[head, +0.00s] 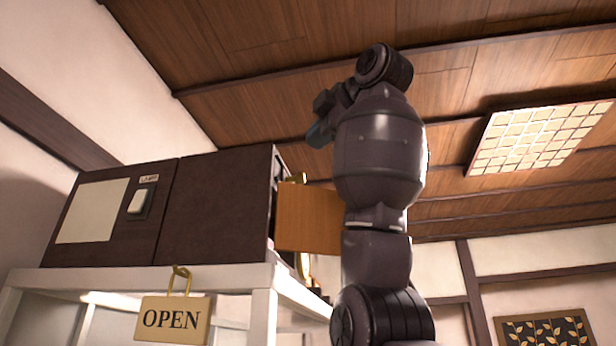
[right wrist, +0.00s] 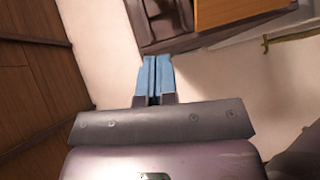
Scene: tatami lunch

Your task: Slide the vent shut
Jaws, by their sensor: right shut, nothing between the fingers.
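I cannot clearly make out which part is the vent. A dark brown box (head: 216,208) stands on a white frame. Its front has a pale panel (head: 92,212) and a small white piece (head: 137,202) on a dark plate under a label. An orange wooden panel (head: 308,218) shows at the box's right side, partly behind my right arm; a similar orange surface (right wrist: 225,8) shows in the right wrist view. My right gripper (head: 319,133) is raised above the orange panel, pointing left. Its blue fingertips (right wrist: 154,62) are together and empty. My left gripper is out of view.
The white frame (head: 140,279) carries the box, and an OPEN sign (head: 172,320) hangs from it. The wooden ceiling (head: 270,60) with a lit lattice lamp (head: 538,137) is overhead. My right arm hides things behind it.

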